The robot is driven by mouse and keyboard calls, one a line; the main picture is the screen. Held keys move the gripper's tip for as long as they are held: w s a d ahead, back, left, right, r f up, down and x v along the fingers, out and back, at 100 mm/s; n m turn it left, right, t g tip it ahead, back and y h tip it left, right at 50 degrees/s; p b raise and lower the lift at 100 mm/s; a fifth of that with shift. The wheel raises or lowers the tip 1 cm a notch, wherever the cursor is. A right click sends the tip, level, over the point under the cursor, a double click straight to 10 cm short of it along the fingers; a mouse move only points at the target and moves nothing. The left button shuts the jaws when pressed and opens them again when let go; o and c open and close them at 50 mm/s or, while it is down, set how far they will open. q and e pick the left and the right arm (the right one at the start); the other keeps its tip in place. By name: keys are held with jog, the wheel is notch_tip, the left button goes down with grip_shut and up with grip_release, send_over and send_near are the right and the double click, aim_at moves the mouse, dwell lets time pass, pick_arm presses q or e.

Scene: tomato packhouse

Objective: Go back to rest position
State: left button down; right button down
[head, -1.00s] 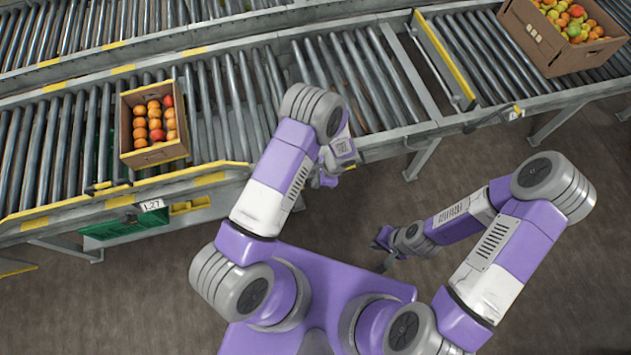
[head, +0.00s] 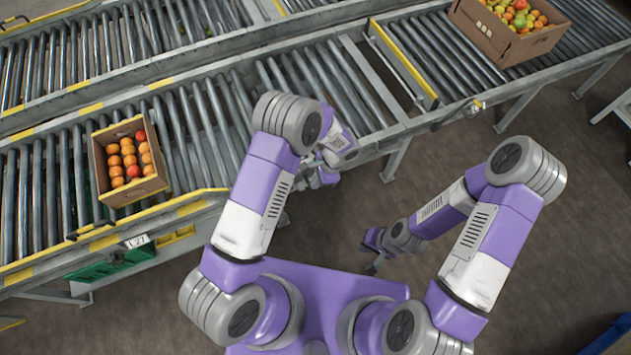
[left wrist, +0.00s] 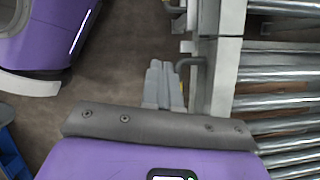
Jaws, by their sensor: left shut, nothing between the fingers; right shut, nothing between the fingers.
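My left gripper (head: 314,180) hangs beside the near edge of the roller conveyor, partly hidden by its own arm. In the left wrist view its fingers (left wrist: 164,86) are together with nothing between them, over the brown floor and next to the grey conveyor frame. My right gripper (head: 375,266) is low over the floor in front of my body, right of the left one. It looks shut and empty. Both arms are bent, with the elbows raised.
The roller conveyor (head: 200,125) runs across in front of me. On it, a cardboard box (head: 136,190) of orange-red tomatoes stands at left and a larger box (head: 482,30) of mixed tomatoes at upper right. A green bin (head: 110,265) is under the left edge.

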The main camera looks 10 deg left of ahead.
dwell(0.3)
